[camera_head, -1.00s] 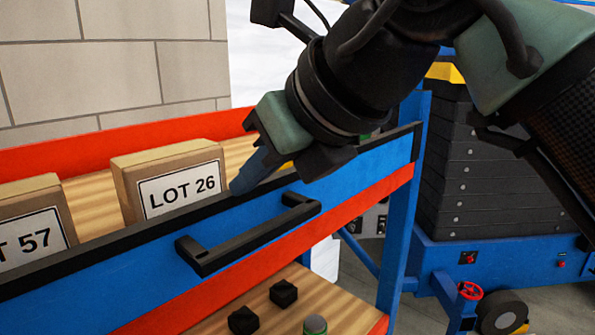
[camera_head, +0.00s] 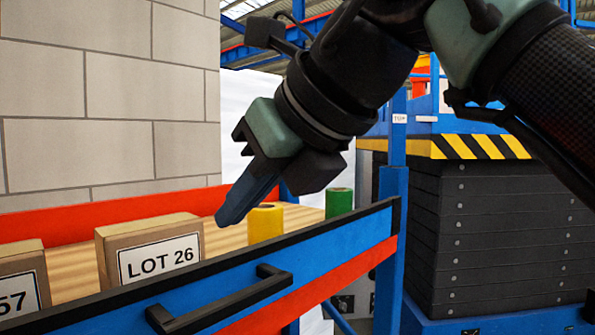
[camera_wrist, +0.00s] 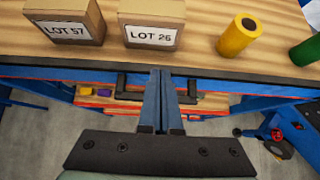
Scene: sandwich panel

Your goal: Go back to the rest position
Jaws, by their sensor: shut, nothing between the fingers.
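My gripper (camera_head: 224,218) is shut and empty in the head view. Its blue fingers point down and to the left, and in the picture their tips lie between the LOT 26 box and a yellow roll. In the wrist view the closed fingers (camera_wrist: 160,75) point toward the front edge of the upper shelf. I cannot tell the exact gap between the fingertips and the shelf edge.
The shelf's front rail (camera_head: 345,240) carries a black handle (camera_head: 225,303). On the shelf are the LOT 26 box (camera_head: 150,250), the LOT 57 box (camera_wrist: 62,22), the yellow roll (camera_head: 265,223) and a green roll (camera_head: 339,203). A dark stack (camera_head: 490,240) stands at right.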

